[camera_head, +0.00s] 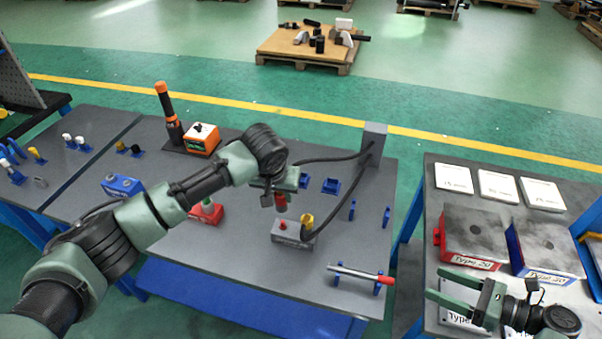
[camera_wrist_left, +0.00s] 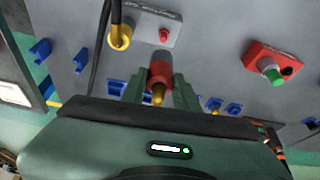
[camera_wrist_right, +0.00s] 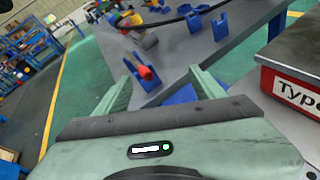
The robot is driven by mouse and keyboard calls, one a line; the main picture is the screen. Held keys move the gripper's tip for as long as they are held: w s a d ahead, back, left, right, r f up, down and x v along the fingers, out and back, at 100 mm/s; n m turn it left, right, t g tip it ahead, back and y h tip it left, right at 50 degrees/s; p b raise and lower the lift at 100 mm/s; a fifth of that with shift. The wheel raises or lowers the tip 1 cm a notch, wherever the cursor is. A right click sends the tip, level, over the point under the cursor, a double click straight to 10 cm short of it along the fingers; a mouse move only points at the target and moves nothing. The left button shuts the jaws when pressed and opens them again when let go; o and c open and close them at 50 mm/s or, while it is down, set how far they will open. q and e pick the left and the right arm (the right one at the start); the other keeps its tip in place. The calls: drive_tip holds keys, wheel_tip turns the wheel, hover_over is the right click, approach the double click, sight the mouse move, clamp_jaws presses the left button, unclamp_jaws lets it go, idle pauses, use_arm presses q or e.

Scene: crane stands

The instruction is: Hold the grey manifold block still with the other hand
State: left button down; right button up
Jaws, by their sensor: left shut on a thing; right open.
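The grey manifold block (camera_head: 290,234) sits on the grey bench, with a red button and a yellow fitting that a black hose joins. It also shows at the top of the left wrist view (camera_wrist_left: 160,22). My left gripper (camera_head: 280,190) is shut on a red and grey cylindrical part with a yellow tip (camera_wrist_left: 160,73), held just above and behind the block; a gap below it is hard to judge. My right gripper (camera_head: 437,284) is open and empty over the right table, well apart from the block.
A red-tipped rod (camera_head: 362,274) lies in blue holders near the bench's front right. A grey post (camera_head: 373,143) carries the black hose. A red box (camera_head: 202,212) with a green knob stands left of the block. Red (camera_head: 470,240) and blue (camera_head: 545,247) Type boxes stand beyond my right gripper.

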drive_tip(key=w+a+r+n+g, duration=0.2)
drive_tip(key=w+a+g, duration=0.1)
drive_tip(key=w+a, duration=1.2)
drive_tip(key=n+g, duration=0.3)
drive_tip(key=n, duration=0.2)
approach(317, 237)
drive_tip(key=shift+a+r+h, duration=0.15)
drive_tip(key=shift+a+h, duration=0.25)
drive_tip(key=shift+a, duration=0.35)
drive_tip(key=shift+a+f, duration=0.35)
drive_tip(key=shift+a, duration=0.05)
drive_tip(key=shift+x, duration=4.05)
drive_tip(key=shift+w, duration=0.1)
clamp_jaws()
